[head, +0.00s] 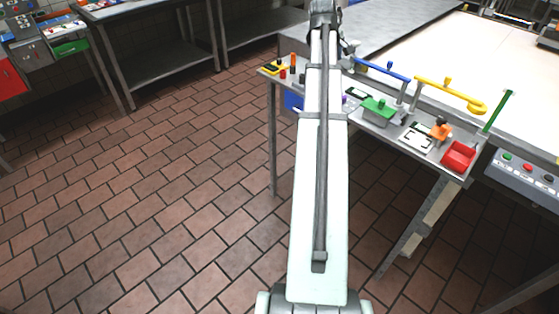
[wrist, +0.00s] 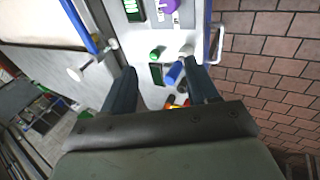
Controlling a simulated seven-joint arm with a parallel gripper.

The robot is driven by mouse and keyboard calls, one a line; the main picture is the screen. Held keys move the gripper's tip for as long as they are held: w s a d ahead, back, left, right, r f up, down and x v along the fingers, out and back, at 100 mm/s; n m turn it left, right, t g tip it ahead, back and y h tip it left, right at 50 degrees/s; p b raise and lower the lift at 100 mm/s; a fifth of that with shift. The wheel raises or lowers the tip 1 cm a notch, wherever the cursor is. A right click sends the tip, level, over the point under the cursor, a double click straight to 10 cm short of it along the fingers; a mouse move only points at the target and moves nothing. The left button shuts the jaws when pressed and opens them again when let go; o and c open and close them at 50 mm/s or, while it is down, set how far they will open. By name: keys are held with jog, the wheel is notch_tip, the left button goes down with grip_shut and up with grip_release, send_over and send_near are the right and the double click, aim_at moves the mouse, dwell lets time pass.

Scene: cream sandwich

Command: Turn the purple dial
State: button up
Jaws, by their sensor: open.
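The purple dial (wrist: 165,5) shows at the top edge of the wrist view, partly cut off, on a pale panel. In the head view a small bit of purple (head: 344,99) shows just right of my arm and may be the same dial. My gripper (wrist: 160,72) is open, its two dark fingers apart above the panel. The dial lies beyond the fingertips, towards the top of the wrist view. A blue piece (wrist: 173,73) shows between the fingertips; I cannot tell its height, but nothing appears gripped. In the head view my arm hides the gripper.
A green button (wrist: 155,52) and a green display (wrist: 134,10) are near the dial. A blue bar (head: 383,70), a yellow bar (head: 450,93), a green block (head: 378,107) and a red tray (head: 459,156) line the narrow table. Tiled floor is open at left.

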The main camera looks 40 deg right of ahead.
jog(key=w+a+f+m+y, duration=0.1)
jog(key=a+f+m, duration=0.1)
jog(key=a+f, duration=0.4)
jog(key=w+a+f+m+y, duration=0.1)
jog(key=a+f+m, duration=0.2)
jog(key=f, duration=1.4)
jog(key=w+a+f+m+y, duration=0.1)
jog(key=a+f+m, duration=0.2)
jog(key=a+f, duration=0.8)
jog(key=shift+w+a+f+y, duration=0.15)
jog(key=shift+w+y, duration=0.1)
jog(key=shift+y, duration=0.05)
jog(key=n+t+y, duration=0.1)
jog(key=n+t, duration=0.3)
jog(key=n, duration=0.2)
send_near(344, 97)
jog(key=x, duration=0.9)
jog(key=shift+w, duration=0.25)
